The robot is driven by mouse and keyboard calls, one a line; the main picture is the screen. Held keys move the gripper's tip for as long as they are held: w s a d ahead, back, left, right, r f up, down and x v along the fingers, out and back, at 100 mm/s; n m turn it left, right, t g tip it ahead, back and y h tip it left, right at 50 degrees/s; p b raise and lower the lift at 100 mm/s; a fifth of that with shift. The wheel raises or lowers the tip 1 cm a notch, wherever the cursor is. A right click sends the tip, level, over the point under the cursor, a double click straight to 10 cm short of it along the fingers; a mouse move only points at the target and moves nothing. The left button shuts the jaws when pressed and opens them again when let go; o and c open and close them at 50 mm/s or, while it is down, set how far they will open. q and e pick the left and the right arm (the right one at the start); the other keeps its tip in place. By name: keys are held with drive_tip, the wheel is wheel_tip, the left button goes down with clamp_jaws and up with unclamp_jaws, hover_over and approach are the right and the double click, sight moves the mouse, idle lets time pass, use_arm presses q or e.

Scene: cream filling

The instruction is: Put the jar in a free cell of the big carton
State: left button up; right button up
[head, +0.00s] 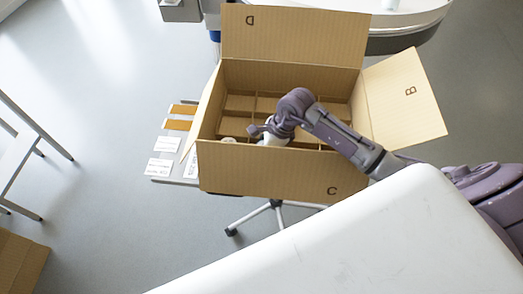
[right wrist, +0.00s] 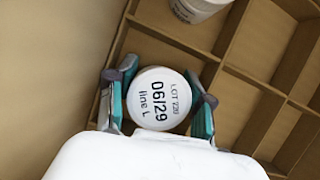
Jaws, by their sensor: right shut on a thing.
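The big carton (head: 262,174) stands open, with a grid of cells inside and its flaps folded out. My right gripper (right wrist: 160,100) reaches down into the carton and is shut on the jar (right wrist: 157,98), one teal-padded finger on each side. In the head view the jar (head: 275,138) shows as a white patch under my wrist, near the carton's front wall. I cannot tell whether its base touches the carton floor. My left gripper is not in view.
Another white jar (right wrist: 201,7) stands in a cell close by, at the carton's front left in the head view (head: 228,140). Several visible cells (right wrist: 255,107) look empty. Cardboard dividers and walls border the held jar. Labelled cards (head: 160,168) lie left of the carton.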

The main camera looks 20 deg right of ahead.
drive_tip(key=o, duration=1.3)
drive_tip(key=v, duration=1.2)
drive_tip(key=shift+r, duration=0.1)
